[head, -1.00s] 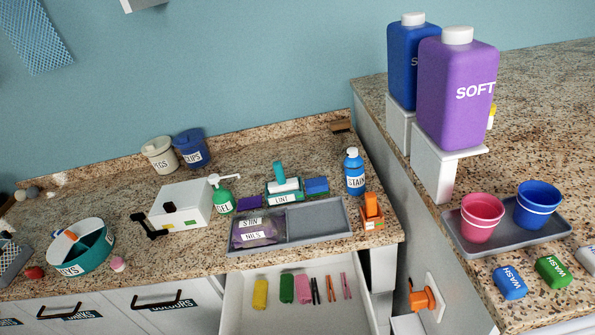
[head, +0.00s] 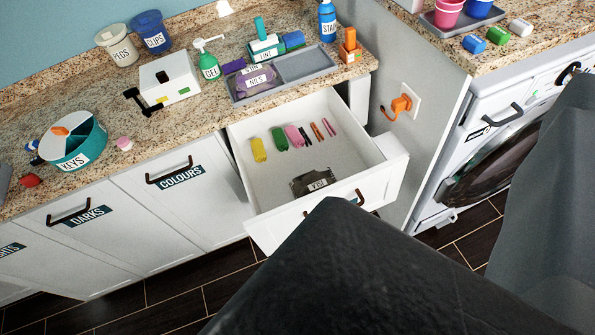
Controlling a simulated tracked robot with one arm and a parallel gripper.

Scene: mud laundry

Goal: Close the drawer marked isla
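A white drawer (head: 278,226) stands pulled open under the counter, left of the washing machine. Its dark handle (head: 358,198) shows on the front panel, partly hidden by a large dark form, probably part of my arm, that fills the lower middle. I cannot read the name isla on the front. Inside lie a yellow item (head: 258,149), a green item (head: 279,138), a pink item (head: 294,136), several thin pegs and a dark packet (head: 313,182) with a small label too small to read surely. My gripper's fingers are not in view.
Closed fronts marked DARKS (head: 87,215) and COLOURS (head: 181,177) lie to the left. An orange plug (head: 401,103) sticks out of the side wall at right. A washing machine (head: 490,150) stands further right. A grey tray (head: 305,67) lies on the counter above.

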